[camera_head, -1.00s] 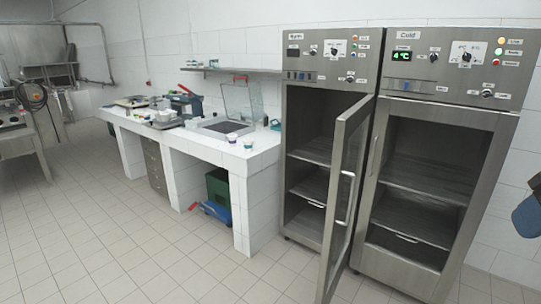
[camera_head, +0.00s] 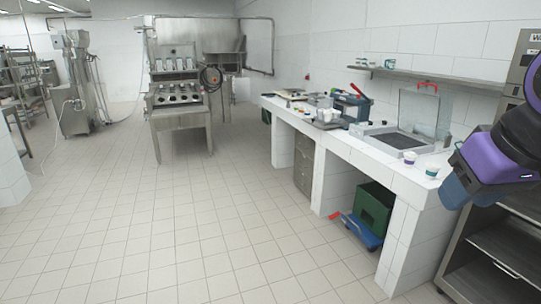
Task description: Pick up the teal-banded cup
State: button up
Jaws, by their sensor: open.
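Two small white cups stand near the right end of the white tiled counter. The left one (camera_head: 409,157) has a purple band. The right one (camera_head: 432,170) has a band that looks teal, though it is small in view. My gripper (camera_head: 456,190), with a purple body and blue end, hangs at the right, in front of the counter's right end. It is open and no cup shows in it. Its fingertips are hard to make out. In the picture it is just right of and below the right cup, apart from it.
The counter (camera_head: 345,152) also carries a clear-lidded machine (camera_head: 403,137), a scale and tools further back. A wall shelf (camera_head: 440,76) holds small items. A steel cabinet (camera_head: 500,245) stands at right. The floor at left is clear.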

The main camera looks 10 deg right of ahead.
aim_at(431, 174)
jog(key=i+j+u, duration=0.2)
jog(key=i, duration=1.3)
jog(key=i+l+z, duration=0.1)
jog(key=i+z, duration=0.15)
jog(key=z, duration=0.15)
jog(key=i+z, duration=0.25)
jog(key=z, duration=0.15)
jog(key=i+z, duration=0.25)
jog(key=z, duration=0.15)
jog(key=i+j+z, duration=0.1)
jog(key=i+z, duration=0.15)
jog(key=z, duration=0.15)
jog(key=i+l+z, duration=0.1)
jog(key=i+z, duration=0.4)
jog(key=z, duration=0.2)
jog(key=i+j+z, duration=0.1)
jog(key=i+z, duration=0.25)
jog(key=k+l, duration=0.05)
